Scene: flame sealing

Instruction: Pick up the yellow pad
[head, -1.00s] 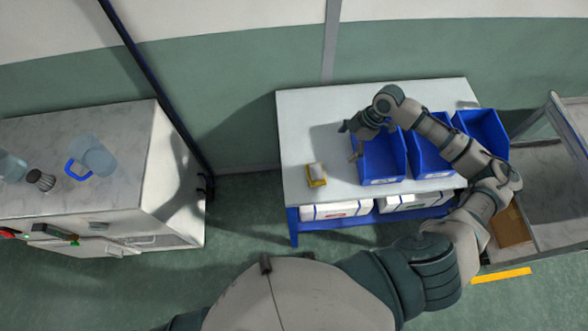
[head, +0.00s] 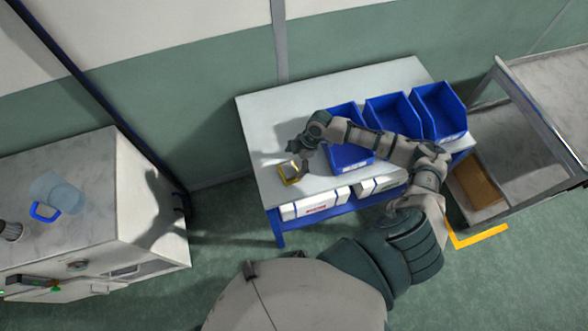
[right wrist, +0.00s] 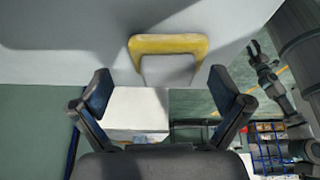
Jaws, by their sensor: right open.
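The yellow pad (head: 284,177) lies on the white tabletop near its front left edge. In the right wrist view the yellow pad (right wrist: 148,43) shows as a yellow rim around a pale block (right wrist: 168,69). My right gripper (head: 293,160) is just above and beside the pad in the head view. In the right wrist view its fingers (right wrist: 160,90) are spread, with nothing between them, and the pad is ahead of them. What looks like my left gripper (right wrist: 262,60) is small at the right of the right wrist view; its jaw state is unclear.
Several blue bins (head: 392,115) stand on the table (head: 265,118), right of the pad, under my right forearm. White boxes (head: 318,205) sit on the shelf below. A cabinet (head: 85,185) with a blue-handled jug (head: 57,190) stands left, a cart (head: 530,130) right.

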